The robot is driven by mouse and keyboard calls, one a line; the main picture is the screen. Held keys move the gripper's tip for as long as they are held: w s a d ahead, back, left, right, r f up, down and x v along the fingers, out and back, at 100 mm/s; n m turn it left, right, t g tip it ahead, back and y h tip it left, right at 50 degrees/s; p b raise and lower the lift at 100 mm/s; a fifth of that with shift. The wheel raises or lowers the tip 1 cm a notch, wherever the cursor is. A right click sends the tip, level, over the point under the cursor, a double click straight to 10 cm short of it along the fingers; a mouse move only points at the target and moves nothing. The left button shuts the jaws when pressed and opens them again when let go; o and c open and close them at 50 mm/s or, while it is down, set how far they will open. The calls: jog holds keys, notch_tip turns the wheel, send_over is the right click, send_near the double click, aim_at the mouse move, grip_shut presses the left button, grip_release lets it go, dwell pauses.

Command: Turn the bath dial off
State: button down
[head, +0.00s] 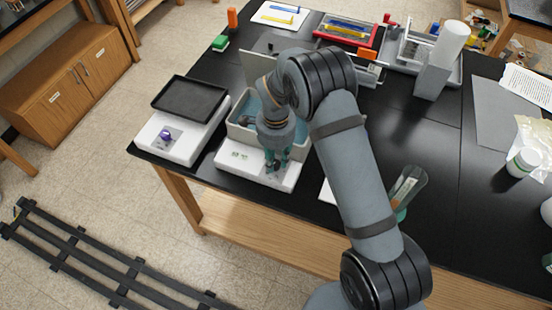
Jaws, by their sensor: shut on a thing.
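The bath is a pale basin (239,133) of bluish water on a white base (235,169), near the table's front left edge. Small green markings show on the front of the base. My gripper (274,168) points down at the right part of this front and is shut on the bath dial. The fingers hide nearly all of the dial, so its setting cannot be read.
Left of the bath stands a white unit with a black top plate (190,96) and a purple knob (166,134). A clear scoop-like container (408,188) lies to the right of my arm. A white cylinder on a grey block (433,82) stands farther back.

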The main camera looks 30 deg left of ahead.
jog(key=shift+w+n+b, duration=0.3)
jog(key=shift+n+b, duration=0.2)
jog(key=shift+b, duration=0.05)
jog(key=shift+a+f+n+b, duration=0.1)
jog(key=shift+n+b, duration=0.9)
jog(key=n+b, duration=0.2)
jog(key=shift+w+n, duration=0.1)
jog(key=shift+n, duration=0.3)
jog(key=n, duration=0.1)
jog(key=n+b, duration=0.1)
jog(key=n, duration=0.1)
jog(key=shift+a+r+n, duration=0.1)
jog(key=shift+r+n, duration=0.1)
jog(key=shift+n, duration=0.1)
jog(key=n+b, duration=0.1)
jog(key=n, duration=0.2)
jog(key=shift+n, duration=0.3)
jog(key=n, duration=0.6)
jog(key=shift+a+r+b, duration=0.1)
jog(key=shift+a+b, duration=0.05)
jog(key=shift+b, duration=0.2)
jog(key=shift+s+n, duration=0.15)
jog(key=shift+n, duration=1.1)
jog(key=shift+s+n, duration=0.1)
jog(key=shift+n, duration=1.15)
jog(key=shift+a, duration=0.1)
jog(key=shift+s, duration=0.1)
